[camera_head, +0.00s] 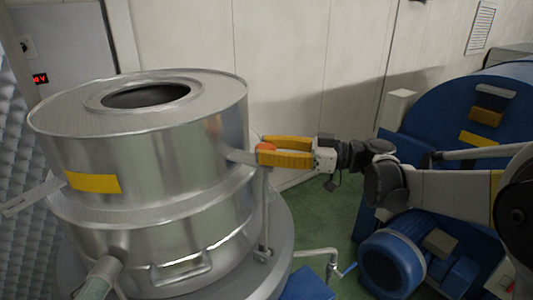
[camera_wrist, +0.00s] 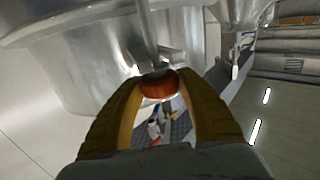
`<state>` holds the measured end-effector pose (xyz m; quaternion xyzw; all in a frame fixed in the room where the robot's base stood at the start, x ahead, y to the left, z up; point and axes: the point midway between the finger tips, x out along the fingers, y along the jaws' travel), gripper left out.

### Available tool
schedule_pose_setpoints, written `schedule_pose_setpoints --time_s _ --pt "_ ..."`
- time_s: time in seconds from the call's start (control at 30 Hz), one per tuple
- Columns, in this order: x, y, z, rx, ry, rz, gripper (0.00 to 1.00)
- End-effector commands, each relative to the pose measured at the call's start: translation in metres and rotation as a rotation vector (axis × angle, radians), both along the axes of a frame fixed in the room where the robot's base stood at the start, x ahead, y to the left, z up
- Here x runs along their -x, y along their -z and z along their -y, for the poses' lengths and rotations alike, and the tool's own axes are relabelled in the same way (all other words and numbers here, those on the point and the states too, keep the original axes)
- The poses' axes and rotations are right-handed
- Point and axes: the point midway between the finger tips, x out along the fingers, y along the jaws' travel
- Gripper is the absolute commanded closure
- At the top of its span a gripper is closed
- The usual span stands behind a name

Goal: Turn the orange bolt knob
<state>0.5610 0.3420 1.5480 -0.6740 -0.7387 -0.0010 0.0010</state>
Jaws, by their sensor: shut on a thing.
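The orange bolt knob (camera_wrist: 158,84) sits at the end of a metal fitting on the side of the large steel vessel (camera_head: 140,150). In the head view only a small part of the orange knob (camera_head: 268,146) shows between the yellow fingers. My gripper (camera_head: 262,154) reaches in from the right, level with the fitting. In the wrist view my gripper (camera_wrist: 158,88) has its two yellow fingers on either side of the knob, with their tips against it. It is shut on the knob. The knob's far side is hidden.
A blue machine (camera_head: 470,115) with a blue motor (camera_head: 392,262) stands at the right, under and behind my arm. A thin vertical rod (camera_head: 265,215) and a pipe with a valve (camera_head: 330,255) are below the gripper. Green floor (camera_head: 315,215) shows between.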

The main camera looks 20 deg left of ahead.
Motion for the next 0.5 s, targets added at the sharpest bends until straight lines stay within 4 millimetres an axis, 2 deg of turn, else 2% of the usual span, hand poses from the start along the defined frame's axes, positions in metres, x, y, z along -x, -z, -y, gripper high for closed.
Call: schedule_pose_setpoints --time_s 0.5 --pt "0.0010 0.0032 -0.0003 0.007 -0.047 0.001 0.88"
